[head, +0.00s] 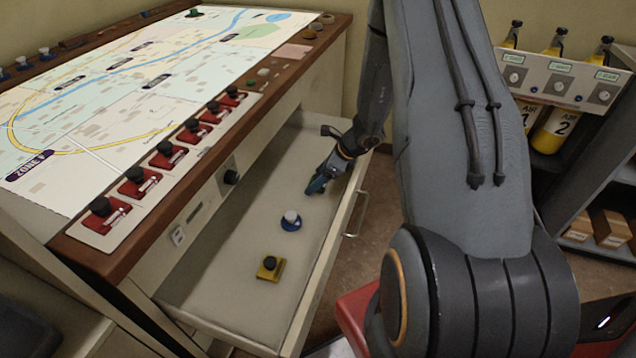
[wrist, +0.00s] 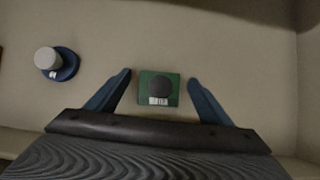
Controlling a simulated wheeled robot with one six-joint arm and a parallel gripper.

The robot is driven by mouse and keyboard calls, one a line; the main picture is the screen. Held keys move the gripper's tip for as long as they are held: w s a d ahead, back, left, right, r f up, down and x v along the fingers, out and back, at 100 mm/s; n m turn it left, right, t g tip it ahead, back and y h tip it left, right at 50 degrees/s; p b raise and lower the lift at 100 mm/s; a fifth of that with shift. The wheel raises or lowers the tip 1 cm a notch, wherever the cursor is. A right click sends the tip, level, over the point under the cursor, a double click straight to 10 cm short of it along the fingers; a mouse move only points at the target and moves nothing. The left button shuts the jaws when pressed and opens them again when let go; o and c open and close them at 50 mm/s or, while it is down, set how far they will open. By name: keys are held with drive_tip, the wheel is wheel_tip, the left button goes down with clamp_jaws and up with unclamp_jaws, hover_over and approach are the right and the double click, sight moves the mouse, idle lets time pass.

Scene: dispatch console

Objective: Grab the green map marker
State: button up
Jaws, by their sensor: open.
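The green map marker (wrist: 158,88) shows in the wrist view as a square green base with a dark round knob and a small white label. It lies on the drawer floor. My gripper (wrist: 160,85) is open, with one blue finger on each side of the marker and a gap to both. In the head view my gripper (head: 318,184) is low inside the open drawer, toward its far end. The green marker cannot be made out there, as my gripper and arm are in front of it.
A blue round marker with a white knob (head: 291,220) and a yellow square marker with a dark knob (head: 269,267) stand nearer in the open drawer (head: 215,290). The blue one is left of my gripper in the wrist view (wrist: 58,64). Drawer walls surround the space.

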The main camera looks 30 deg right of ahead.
drive_tip(key=shift+c, duration=0.3)
drive_tip(key=c, duration=1.1)
